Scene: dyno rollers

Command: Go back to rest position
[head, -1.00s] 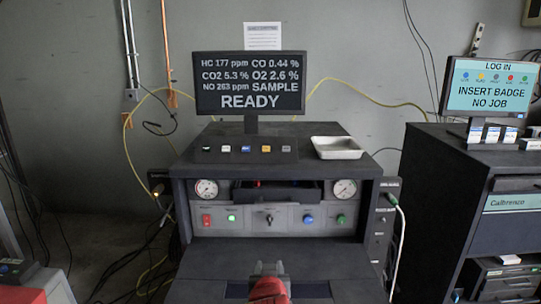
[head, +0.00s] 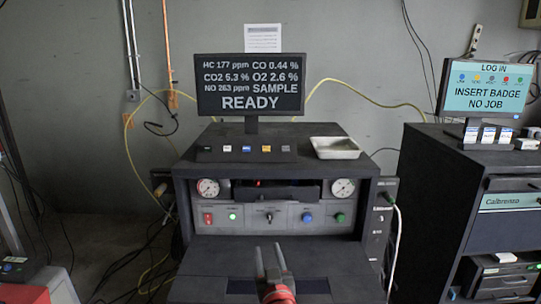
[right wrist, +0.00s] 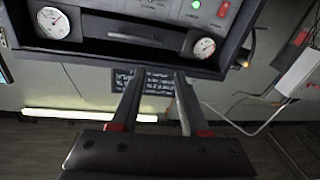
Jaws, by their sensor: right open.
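My right gripper (head: 269,249) shows at the bottom middle of the head view, above the dark front shelf (head: 330,262) of the analyzer console. Its two grey fingers stand apart with nothing between them. In the right wrist view the open, empty fingers (right wrist: 159,76) point toward the console's front, which appears upside down. No object is held. My left gripper is out of view.
The console panel (head: 260,218) carries gauges, a red switch, a key-like switch and coloured buttons. A dark cabinet (head: 424,190) with a LOG IN screen (head: 488,88) stands right.

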